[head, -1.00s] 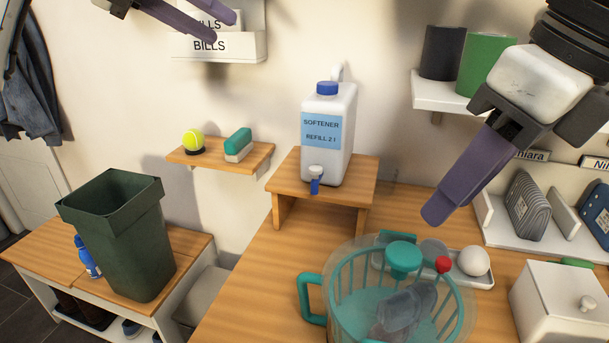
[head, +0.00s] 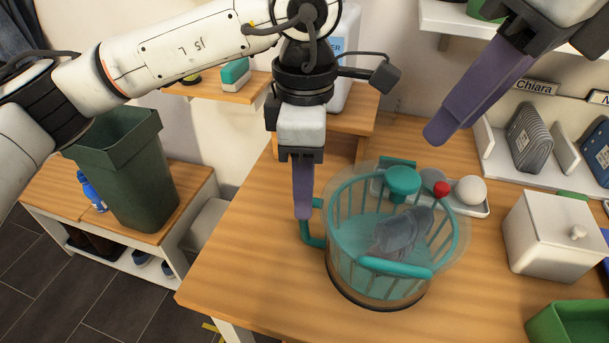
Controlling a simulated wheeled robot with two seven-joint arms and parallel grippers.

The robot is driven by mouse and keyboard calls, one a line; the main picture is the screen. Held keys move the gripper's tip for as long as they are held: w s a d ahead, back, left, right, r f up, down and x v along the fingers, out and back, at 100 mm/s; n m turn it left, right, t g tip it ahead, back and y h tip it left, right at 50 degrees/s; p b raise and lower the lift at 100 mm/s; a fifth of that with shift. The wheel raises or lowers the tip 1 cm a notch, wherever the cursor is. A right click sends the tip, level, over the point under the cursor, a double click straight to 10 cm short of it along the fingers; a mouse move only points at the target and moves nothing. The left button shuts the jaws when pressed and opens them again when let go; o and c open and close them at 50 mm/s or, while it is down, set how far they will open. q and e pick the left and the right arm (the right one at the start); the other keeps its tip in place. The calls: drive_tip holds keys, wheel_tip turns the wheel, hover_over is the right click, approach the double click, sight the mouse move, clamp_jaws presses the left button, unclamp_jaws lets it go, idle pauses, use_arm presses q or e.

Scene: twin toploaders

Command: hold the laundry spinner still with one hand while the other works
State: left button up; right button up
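The laundry spinner (head: 350,285) is a clear round tub with a teal basket inside. It stands on the wooden table, and a dark grey cloth (head: 402,230) lies in the basket. A teal side handle (head: 309,236) sticks out at its left. My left gripper (head: 304,214) points down at the top of this handle. Its purple fingers are seen edge-on, so I cannot tell whether they grip the handle. A teal round part (head: 403,181) and a red knob (head: 441,188) show at the spinner's far side. My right gripper (head: 437,134) hangs above and behind the spinner, also edge-on, touching nothing visible.
A tray (head: 482,210) with a white ball (head: 471,190) sits behind the spinner. A white lidded box (head: 548,238) and green bin (head: 575,325) stand at right. A softener jug (head: 347,60) is partly hidden by my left arm. The table's front left is clear.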

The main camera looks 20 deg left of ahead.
sight(304, 233)
use_arm(q)
wheel_tip(304, 233, down, 10)
drive_tip(key=shift+r, duration=0.15)
drive_tip(key=shift+c, duration=0.4)
clamp_jaws()
idle(1.2)
